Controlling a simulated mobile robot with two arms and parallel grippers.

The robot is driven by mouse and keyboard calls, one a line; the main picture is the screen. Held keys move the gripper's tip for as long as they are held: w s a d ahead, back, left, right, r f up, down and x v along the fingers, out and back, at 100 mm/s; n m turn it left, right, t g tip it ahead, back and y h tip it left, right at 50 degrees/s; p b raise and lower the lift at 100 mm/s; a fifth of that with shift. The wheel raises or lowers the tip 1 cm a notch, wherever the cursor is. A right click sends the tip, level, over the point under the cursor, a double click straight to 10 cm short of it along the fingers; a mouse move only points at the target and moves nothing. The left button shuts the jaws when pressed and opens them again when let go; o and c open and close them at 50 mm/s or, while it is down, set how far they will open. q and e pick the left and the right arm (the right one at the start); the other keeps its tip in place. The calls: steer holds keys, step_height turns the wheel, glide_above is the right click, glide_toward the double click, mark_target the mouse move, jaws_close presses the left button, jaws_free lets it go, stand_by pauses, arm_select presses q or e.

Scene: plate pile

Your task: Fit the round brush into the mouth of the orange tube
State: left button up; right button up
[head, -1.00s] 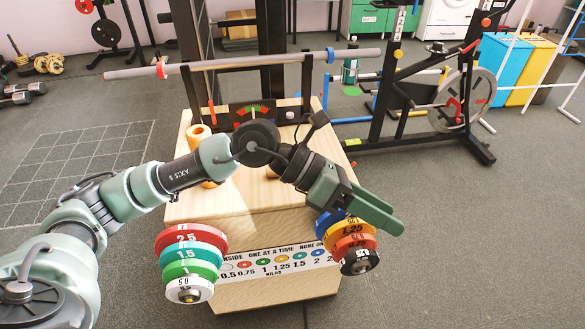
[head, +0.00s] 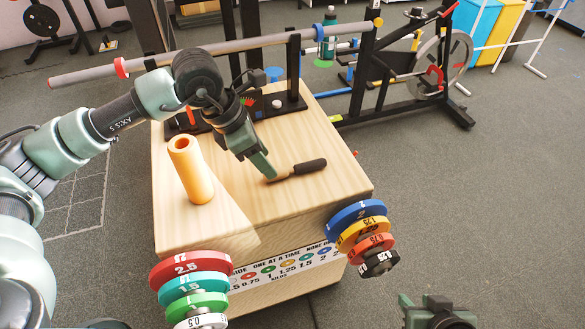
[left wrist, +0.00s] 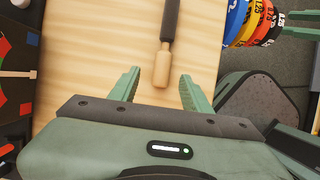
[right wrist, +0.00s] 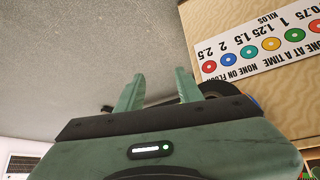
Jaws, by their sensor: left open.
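The orange tube (head: 193,178) stands upright on the left part of the wooden box top, its round mouth facing up. The round brush (head: 310,166) lies on the box top to the right of the tube, its dark bristle end to the right and its bare wooden handle to the left. My left gripper (head: 268,170) is at the handle end. In the left wrist view, its fingers (left wrist: 160,72) are apart with the brush handle (left wrist: 162,65) between them; contact is not visible. My right gripper (head: 437,305) is low at the front right, open and empty in the right wrist view (right wrist: 160,72).
The wooden box (head: 330,200) carries a barbell (head: 215,52) on black uprights at its back. Coloured weight discs hang at the front left (head: 190,268) and right corners (head: 360,218). The box top right of the tube is mostly clear. An exercise bike (head: 420,85) stands behind.

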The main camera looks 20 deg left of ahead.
mark_target(283, 172)
arm_select(q)
steer(key=x, duration=0.3)
steer(key=shift+d+f+b, duration=0.25)
steer(key=shift+f+b, duration=0.05)
steer(key=shift+b, duration=0.05)
steer(key=shift+d+f, duration=0.1)
steer(key=shift+f, duration=0.25)
jaws_close()
arm_select(e)
steer(key=w+r+t, duration=0.1)
steer(key=w+a+r, duration=0.1)
steer(key=w, duration=0.1)
steer(key=w+t, duration=0.1)
steer(key=shift+w+a+r+t+y, duration=0.25)
steer(key=shift+a+r+t+y, duration=0.05)
steer(key=shift+r+y, duration=0.1)
arm_select(q)
steer(key=shift+r, duration=0.2)
